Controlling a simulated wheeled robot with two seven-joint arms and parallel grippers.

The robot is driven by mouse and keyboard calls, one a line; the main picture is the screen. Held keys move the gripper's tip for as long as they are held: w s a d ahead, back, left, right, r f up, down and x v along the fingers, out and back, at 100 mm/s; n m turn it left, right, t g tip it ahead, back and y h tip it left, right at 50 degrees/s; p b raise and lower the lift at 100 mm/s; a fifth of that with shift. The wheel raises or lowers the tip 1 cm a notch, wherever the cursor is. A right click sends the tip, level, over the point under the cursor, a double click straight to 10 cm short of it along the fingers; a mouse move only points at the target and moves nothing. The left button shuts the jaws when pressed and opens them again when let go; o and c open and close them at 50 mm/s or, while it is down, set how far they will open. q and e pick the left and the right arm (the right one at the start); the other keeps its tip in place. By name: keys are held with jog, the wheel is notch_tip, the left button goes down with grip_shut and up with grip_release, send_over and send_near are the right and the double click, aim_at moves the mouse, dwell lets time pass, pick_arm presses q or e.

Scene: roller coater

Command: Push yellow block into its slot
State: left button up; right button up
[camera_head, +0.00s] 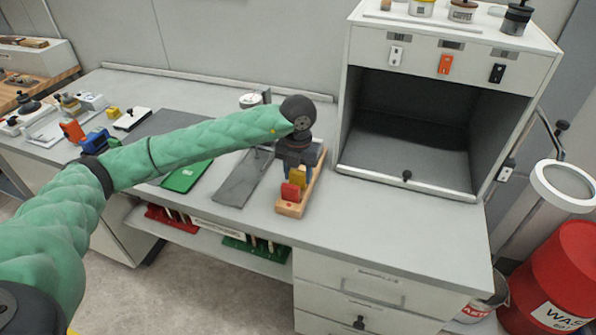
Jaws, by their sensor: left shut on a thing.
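The yellow block (299,177) shows just below my left gripper (297,172), in the wooden slotted holder (290,209) on the bench. A red block (290,192) stands in the holder in front of it, nearer the bench's front edge. My left gripper points down over the holder and is shut on the yellow block. The gripper and wrist cover the back part of the holder, and the bottom of the yellow block is hidden behind the red block. I cannot tell how deep the yellow block sits. My right gripper is not in view.
A grey cabinet (346,130) with an open, empty bay stands right of the holder. A dark grey mat (243,178) and a green board (187,177) lie to its left. The bench top (400,222) is clear at front right. A red waste drum (565,270) stands far right.

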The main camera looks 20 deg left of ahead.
aim_at(298, 172)
pick_arm(q)
jog(key=shift+f, duration=0.15)
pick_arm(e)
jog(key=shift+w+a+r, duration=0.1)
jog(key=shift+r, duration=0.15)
pick_arm(q)
jog(key=o, duration=1)
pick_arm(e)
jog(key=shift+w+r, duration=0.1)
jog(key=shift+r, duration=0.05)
pick_arm(q)
jog(key=shift+r, duration=0.45)
jog(key=shift+r+b, duration=2.3)
jog(key=shift+r, duration=3.4)
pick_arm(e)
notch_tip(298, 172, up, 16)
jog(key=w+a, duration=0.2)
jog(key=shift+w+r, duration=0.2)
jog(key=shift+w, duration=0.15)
